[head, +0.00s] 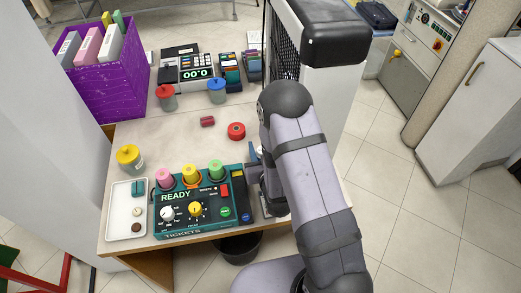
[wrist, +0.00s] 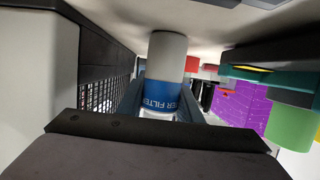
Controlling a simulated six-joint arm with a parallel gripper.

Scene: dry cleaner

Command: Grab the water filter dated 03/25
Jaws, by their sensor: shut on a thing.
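The water filter (wrist: 160,95) is a pale grey cylinder with a blue band, on which part of the word "FILTER" can be read. No date shows on the visible side. My gripper (wrist: 160,108) has its blue fingers on both sides of the filter and is shut on it. In the wrist view the filter's grey end points toward the tabletop (wrist: 215,22), which shows at the top of the picture; I cannot tell whether they touch. In the head view my gripper is mostly hidden behind my arm at the table's right edge, and I cannot make out the filter there.
A teal ticket box (head: 196,212) with coloured knobs stands left of my gripper. A black mesh panel (wrist: 101,95) is close by. The table's middle is clear.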

